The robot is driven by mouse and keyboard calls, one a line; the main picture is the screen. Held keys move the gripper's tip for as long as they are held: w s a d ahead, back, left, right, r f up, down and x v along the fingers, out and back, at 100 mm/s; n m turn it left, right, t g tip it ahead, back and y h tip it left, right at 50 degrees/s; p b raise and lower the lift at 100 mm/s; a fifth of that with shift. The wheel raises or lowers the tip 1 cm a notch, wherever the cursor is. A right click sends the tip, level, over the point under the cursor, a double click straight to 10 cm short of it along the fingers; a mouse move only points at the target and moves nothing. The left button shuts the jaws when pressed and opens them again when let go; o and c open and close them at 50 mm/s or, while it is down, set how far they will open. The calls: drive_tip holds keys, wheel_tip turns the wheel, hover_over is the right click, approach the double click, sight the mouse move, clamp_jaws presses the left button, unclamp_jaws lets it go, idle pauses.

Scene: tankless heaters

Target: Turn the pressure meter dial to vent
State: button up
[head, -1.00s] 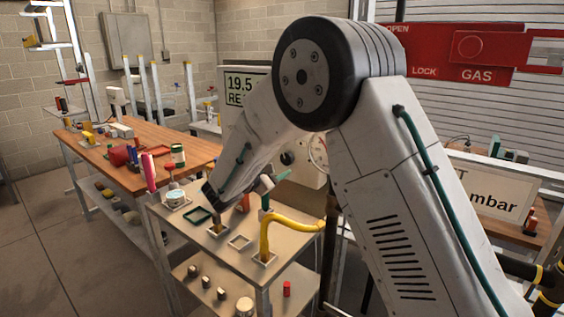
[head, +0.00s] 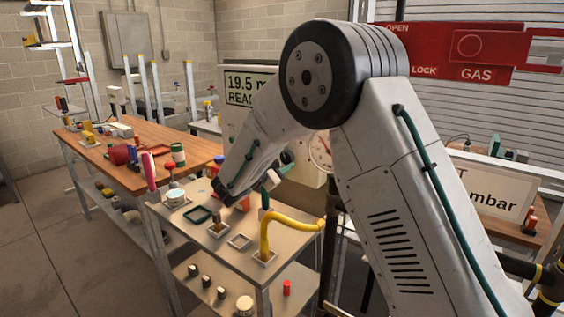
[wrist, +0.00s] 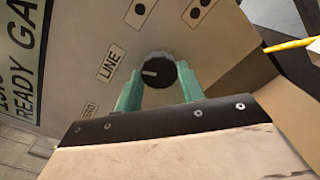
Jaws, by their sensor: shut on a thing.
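The pressure meter is a pale box whose screen (head: 250,88) reads "19.5 m" and "READ…", partly covered by my arm. Its dial (wrist: 158,72) is a round black knob with a white pointer line, ringed by labels. The pointer faces left, roughly towards the LINE label (wrist: 110,62). In the head view my gripper (head: 284,169) is at the front of the meter.
A wooden bench (head: 115,175) with tools stands to the left. A red GAS plate (head: 450,50) is at upper right.

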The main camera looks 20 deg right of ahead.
drive_tip(key=n, duration=0.4)
drive_tip(key=shift+f+n, duration=0.1)
drive_tip(key=shift+n, duration=0.3)
drive_tip(key=shift+s+n, duration=0.1)
drive_tip(key=shift+n, duration=1.8)
drive_tip(key=o, duration=1)
drive_tip(key=v, duration=0.7)
drive_tip(key=shift+s+a, duration=0.25)
drive_tip(key=shift+a, duration=0.05)
